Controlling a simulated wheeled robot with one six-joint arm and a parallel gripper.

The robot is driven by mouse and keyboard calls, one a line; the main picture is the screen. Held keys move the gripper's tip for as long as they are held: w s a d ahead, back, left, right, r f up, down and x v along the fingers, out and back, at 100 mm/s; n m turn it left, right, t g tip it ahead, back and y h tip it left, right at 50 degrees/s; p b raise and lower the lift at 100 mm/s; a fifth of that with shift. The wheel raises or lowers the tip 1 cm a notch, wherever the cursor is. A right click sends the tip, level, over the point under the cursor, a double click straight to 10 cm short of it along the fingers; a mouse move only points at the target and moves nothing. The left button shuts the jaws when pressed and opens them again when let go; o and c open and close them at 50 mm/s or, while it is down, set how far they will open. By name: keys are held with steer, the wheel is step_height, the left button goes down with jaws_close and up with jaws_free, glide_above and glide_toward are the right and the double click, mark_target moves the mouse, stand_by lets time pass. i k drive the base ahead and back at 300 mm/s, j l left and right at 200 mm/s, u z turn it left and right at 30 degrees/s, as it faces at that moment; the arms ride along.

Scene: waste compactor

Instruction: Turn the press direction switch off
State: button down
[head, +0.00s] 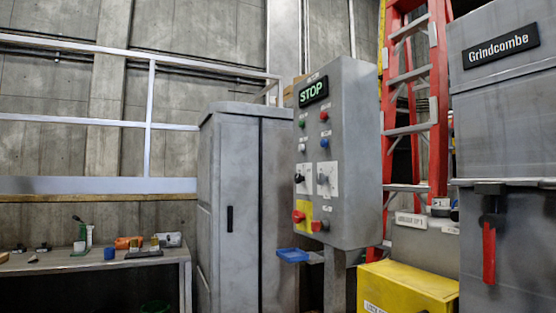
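A grey control panel (359,165) stands on a post right of centre in the head view. It has a lit green STOP display (313,92) at its top. Below are a red knob (298,216) on a yellow plate and another red knob (317,226). My gripper is not in view.
A blue tray (292,255) juts out below the panel. A grey cabinet (228,200) stands left, a tool-strewn workbench (100,262) farther left. Right are a red ladder (438,110), a yellow box (408,285) and a grey Grindcombe machine (500,120) with a red handle (489,253).

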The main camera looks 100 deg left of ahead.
mark_target(298, 178)
steer(key=u, duration=2.95)
